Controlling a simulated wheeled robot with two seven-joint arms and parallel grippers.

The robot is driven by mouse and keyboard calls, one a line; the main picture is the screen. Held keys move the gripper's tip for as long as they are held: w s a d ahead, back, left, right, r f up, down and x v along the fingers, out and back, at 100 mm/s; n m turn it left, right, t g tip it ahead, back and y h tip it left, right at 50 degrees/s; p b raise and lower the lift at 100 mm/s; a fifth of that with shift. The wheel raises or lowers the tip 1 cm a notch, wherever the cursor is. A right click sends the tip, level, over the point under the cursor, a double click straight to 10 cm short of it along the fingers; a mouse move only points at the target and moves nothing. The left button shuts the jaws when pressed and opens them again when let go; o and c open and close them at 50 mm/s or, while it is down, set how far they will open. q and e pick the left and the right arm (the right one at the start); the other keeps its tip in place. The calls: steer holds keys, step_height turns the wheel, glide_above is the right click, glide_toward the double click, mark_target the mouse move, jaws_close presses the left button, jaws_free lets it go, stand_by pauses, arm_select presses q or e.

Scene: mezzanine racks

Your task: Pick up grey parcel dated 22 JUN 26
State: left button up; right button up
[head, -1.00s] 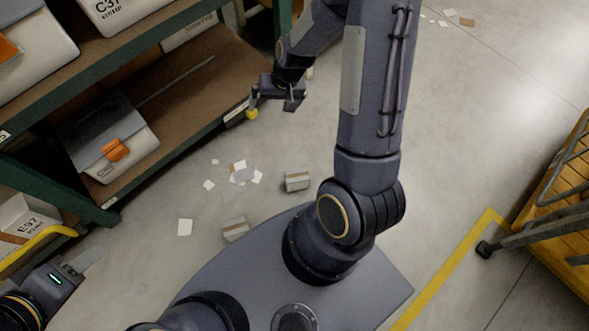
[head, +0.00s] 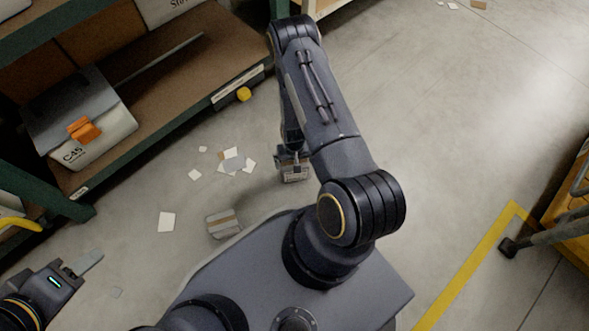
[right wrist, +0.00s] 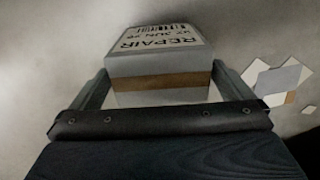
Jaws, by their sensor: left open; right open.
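A small grey parcel (right wrist: 160,65) with a brown tape band fills the middle of the right wrist view. Its top label shows REPAIR and a date with JUN, upside down; I cannot read the day surely. My right gripper (right wrist: 163,85) is open, with a finger on each side of the parcel; I cannot tell if they touch it. In the head view this parcel (head: 295,176) is on the floor, partly hidden by my right gripper (head: 293,162). A second grey taped parcel (head: 224,223) lies nearer my base. My left gripper (head: 84,266) is open and empty at lower left.
Paper scraps (head: 233,161) lie on the floor left of the right gripper. A green-framed rack (head: 160,133) with a grey C-45 bin (head: 82,125) stands at left. A yellow cart (head: 572,215) stands at right. The floor beyond my right arm is mostly clear.

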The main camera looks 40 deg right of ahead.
step_height(320, 180, down, 4)
steer(key=shift+s+a+f+b, duration=0.15)
steer(key=shift+f+b, duration=0.1)
steer(key=shift+b, duration=0.95)
steer(key=shift+r, duration=0.1)
steer(key=c, duration=1)
steer(key=shift+r, duration=0.15)
